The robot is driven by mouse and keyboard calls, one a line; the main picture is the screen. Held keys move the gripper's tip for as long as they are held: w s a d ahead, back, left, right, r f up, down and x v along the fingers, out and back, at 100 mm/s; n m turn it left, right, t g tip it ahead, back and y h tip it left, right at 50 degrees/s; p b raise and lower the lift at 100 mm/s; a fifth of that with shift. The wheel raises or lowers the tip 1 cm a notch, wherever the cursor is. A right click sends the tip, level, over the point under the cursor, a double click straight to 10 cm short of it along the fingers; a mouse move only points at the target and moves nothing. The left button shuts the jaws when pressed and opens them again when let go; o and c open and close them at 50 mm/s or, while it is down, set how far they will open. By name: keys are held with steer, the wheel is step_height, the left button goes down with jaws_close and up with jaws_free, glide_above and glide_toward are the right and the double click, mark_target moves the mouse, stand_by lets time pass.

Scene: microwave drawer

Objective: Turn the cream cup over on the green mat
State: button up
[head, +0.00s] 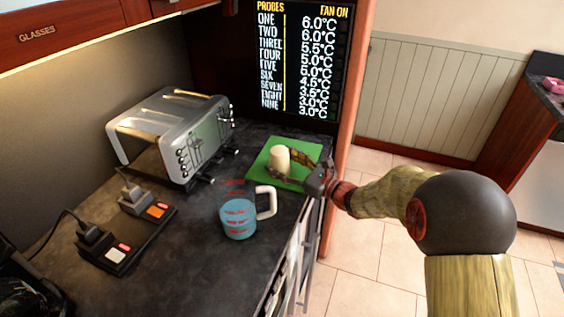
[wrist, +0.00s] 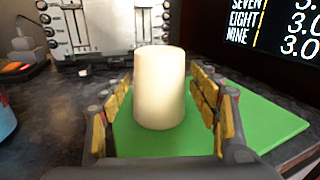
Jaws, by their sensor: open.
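The cream cup (head: 279,160) stands on the green mat (head: 258,176) near the counter's right edge. My gripper (head: 292,169) reaches in low from the right. In the wrist view my gripper (wrist: 160,112) is open, with one yellow-padded finger on each side of the cup and gaps between pads and cup. The mat (wrist: 270,120) spreads under the cup and out to the right.
A blue measuring jug (head: 238,218) with a white handle stands in front of the mat. A silver toaster (head: 185,135) is at the back left. A socket strip (head: 125,240) lies at the left. A dark display (head: 300,60) rises behind the mat. Mat space right of the cup is bare.

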steer(key=shift+o, duration=0.6)
steer(key=shift+d, duration=0.15)
steer(key=v, duration=1.2)
steer(key=w+d+r+m+t+h+p, duration=0.2)
steer(key=w+d+r+m+t+h, duration=0.15)
steer(key=d+r+m+h, duration=0.7)
steer(key=s+d+r+m+h+p, duration=0.25)
steer(key=s+m, duration=0.25)
steer(key=m, duration=0.9)
steer(key=s+d+r+m+g+h, duration=0.2)
steer(key=s+d+m+g+h, duration=0.15)
steer(key=s+m, duration=0.75)
steer(key=s+a+f+m+g+y+p, duration=0.1)
steer(key=s+a+m+g, duration=0.1)
steer(key=s+m, duration=0.3)
steer(key=s+a+f+m+g+y+p, duration=0.1)
steer(key=s+m, duration=0.5)
steer(key=s, duration=0.8)
steer(key=shift+s+a+f+g+p, duration=0.3)
steer(key=shift+a+f+g, duration=0.25)
steer(key=shift+a+g, duration=0.6)
steer(key=shift+m, duration=0.25)
steer(key=shift+c, duration=0.2)
